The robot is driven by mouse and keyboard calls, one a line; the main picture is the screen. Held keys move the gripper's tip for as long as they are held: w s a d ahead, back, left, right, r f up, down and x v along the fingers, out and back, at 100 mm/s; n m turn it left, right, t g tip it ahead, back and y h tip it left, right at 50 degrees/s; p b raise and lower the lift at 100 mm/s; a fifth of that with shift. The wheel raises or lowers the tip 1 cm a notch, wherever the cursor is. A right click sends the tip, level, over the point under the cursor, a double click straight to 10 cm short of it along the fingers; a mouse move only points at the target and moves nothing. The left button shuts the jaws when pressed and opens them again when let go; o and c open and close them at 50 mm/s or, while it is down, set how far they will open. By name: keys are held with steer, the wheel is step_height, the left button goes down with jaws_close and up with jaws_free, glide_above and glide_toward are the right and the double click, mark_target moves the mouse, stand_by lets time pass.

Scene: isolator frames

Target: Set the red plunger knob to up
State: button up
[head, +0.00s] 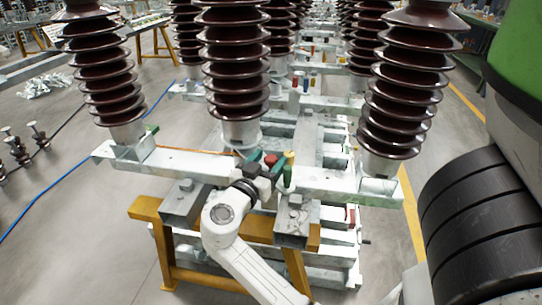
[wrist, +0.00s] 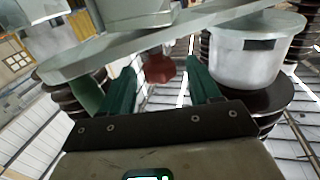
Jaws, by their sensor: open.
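The red plunger knob (wrist: 160,68) is small, red and rounded. In the wrist view it sits in the gap between the tips of my gripper (wrist: 161,75), with space on both sides, against the pale beam (wrist: 105,56). In the head view the red knob (head: 270,160) shows just past my gripper (head: 271,168), partly hidden by it. My gripper is open, its dark green fingers apart and holding nothing. I cannot tell how far the plunger is pushed in.
A yellow post (head: 289,157) stands close to the right of the knob. Tall brown ribbed insulators (head: 236,60) and (head: 410,80) rise behind and to the right. A grey block (head: 295,220) and an orange trestle (head: 165,262) lie below. Open floor (head: 90,250) is at the left.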

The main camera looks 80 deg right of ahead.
steer(key=shift+s+d, duration=0.2)
steer(key=shift+d, duration=0.7)
jaws_close()
